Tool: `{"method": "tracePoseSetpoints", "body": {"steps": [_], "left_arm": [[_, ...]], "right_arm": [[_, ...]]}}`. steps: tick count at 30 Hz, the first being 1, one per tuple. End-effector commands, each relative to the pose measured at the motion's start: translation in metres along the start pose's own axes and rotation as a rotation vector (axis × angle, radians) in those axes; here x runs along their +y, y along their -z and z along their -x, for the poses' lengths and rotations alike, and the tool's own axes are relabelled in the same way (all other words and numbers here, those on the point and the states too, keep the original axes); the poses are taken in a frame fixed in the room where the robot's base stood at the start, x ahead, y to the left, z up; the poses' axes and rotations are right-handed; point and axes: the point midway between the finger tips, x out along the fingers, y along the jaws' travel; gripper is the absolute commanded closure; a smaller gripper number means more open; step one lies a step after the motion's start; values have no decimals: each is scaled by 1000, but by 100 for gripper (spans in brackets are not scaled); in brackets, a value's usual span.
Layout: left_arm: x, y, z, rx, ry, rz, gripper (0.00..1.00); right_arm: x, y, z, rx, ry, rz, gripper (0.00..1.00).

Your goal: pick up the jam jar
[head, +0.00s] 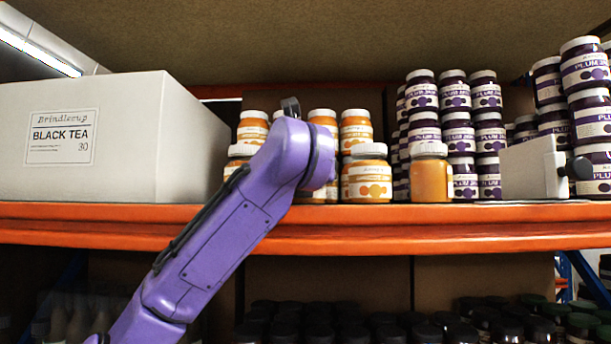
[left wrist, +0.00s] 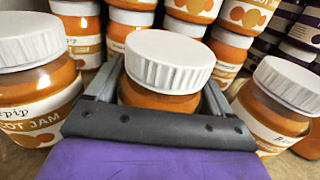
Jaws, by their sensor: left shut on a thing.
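My left gripper (left wrist: 158,97) is shut around an apricot jam jar (left wrist: 166,72) with a white ribbed lid and orange contents. The fingers sit on both sides of the jar below its lid. The dark palm hides its lower part and any label. In the head view my purple left arm reaches up to the shelf and hides the gripper's fingers and the held jar. Labelled apricot jars stand close on the left (left wrist: 40,90) and right (left wrist: 275,105) in the left wrist view. My right gripper is not in view.
More apricot jars (head: 367,180) stand on the orange-edged shelf (head: 400,232). One jar (head: 431,178) shows no label. Stacked plum jam jars (head: 458,135) stand right of them. A Black Tea box (head: 120,150) fills the left. A pale block with a dark knob (head: 532,170) stands at the right.

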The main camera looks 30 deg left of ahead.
Motion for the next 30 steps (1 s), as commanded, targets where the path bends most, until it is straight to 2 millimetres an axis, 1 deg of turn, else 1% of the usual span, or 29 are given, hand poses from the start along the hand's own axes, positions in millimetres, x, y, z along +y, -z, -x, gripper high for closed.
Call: {"method": "tracePoseSetpoints", "body": {"steps": [4,7,10,12,14,20,21,24,27,30], "left_arm": [[0,-2,0,0,-1,0,86],[0,-8,0,-1,-1,1,86],[0,-21,0,-3,-1,1,86],[0,-36,2,-3,0,2,86],[-1,-48,14,-7,1,2,86],[-1,-99,57,-7,0,2,86],[-1,-100,70,-9,-1,1,86],[-1,-111,96,-7,-1,1,86],[-2,-121,116,-5,-2,1,86],[-2,-127,130,-2,-1,0,86]], "right_arm": [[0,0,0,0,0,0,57],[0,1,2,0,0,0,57],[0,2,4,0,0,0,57],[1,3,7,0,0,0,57],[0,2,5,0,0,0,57],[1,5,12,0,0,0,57],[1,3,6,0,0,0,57],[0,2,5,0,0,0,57],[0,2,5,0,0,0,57],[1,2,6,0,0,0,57]]}}
